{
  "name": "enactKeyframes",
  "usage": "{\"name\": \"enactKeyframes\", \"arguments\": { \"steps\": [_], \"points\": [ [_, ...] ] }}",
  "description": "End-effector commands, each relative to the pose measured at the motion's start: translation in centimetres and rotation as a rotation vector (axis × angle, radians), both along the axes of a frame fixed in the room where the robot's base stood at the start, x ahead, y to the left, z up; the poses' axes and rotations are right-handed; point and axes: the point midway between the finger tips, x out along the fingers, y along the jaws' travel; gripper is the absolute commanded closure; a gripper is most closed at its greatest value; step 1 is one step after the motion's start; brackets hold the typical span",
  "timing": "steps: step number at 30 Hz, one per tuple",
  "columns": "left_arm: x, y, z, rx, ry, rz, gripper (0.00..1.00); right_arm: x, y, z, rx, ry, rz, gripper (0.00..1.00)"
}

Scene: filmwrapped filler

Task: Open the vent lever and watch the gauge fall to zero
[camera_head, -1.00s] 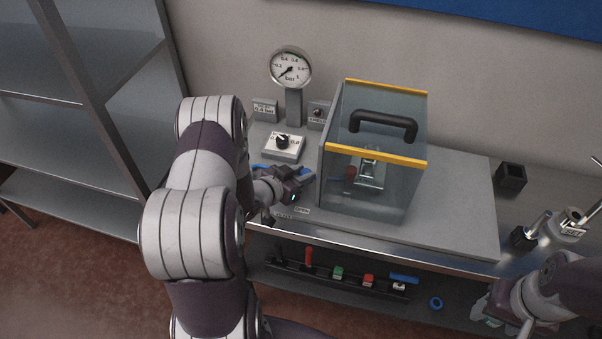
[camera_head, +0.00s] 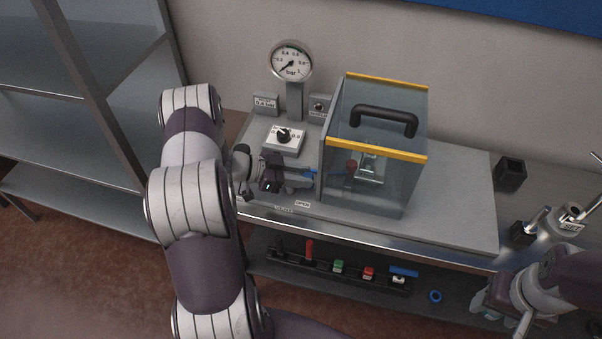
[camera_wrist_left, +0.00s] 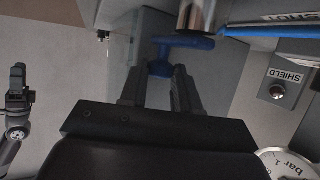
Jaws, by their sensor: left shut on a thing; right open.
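The gauge (camera_head: 291,62) stands upright at the back of the panel. Its needle points to the lower left, near the low end; the exact reading is too small to tell. My left gripper (camera_head: 305,181) is beside the clear shield box's left wall, shut on the blue vent lever (camera_head: 311,174), which it partly hides. In the left wrist view the lever's blue T-shaped end (camera_wrist_left: 185,44) shows beyond my left fingers (camera_wrist_left: 160,85). An OPEN label (camera_head: 303,204) lies in front. My right gripper (camera_head: 505,318) is open and empty at the lower right.
The clear shield box (camera_head: 385,190) has yellow edges and a black handle (camera_head: 384,121), with a red-knobbed lever (camera_head: 351,167) inside. A white dial box (camera_head: 284,139) stands behind my left gripper. A tool rack (camera_head: 340,277) hangs below the bench edge.

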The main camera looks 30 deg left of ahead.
Motion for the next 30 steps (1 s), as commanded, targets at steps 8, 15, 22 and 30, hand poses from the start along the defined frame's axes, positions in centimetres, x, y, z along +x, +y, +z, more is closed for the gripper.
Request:
{"name": "enactKeyframes", "arguments": {
  "steps": [8, 15, 22, 30],
  "points": [
    [-0.05, 0.08, 0.05, 0.001, -0.001, -0.035, 0.99, 0.0, 0.0, -0.01, 0.0, 0.0, 0.0, 0.44],
    [-0.07, 0.04, 0.04, 0.001, -0.001, -0.038, 0.99, 0.0, 0.0, -0.01, 0.0, 0.0, 0.0, 0.44],
    [-0.09, 0.02, 0.04, 0.0, -0.001, -0.037, 0.45, 0.0, 0.0, -0.01, 0.0, 0.0, 0.0, 0.44],
    [-0.26, 0.31, 0.09, 0.0, -0.002, -0.036, 0.45, 0.0, 0.0, -0.16, 0.0, 0.0, 0.0, 0.44]
  ]
}}
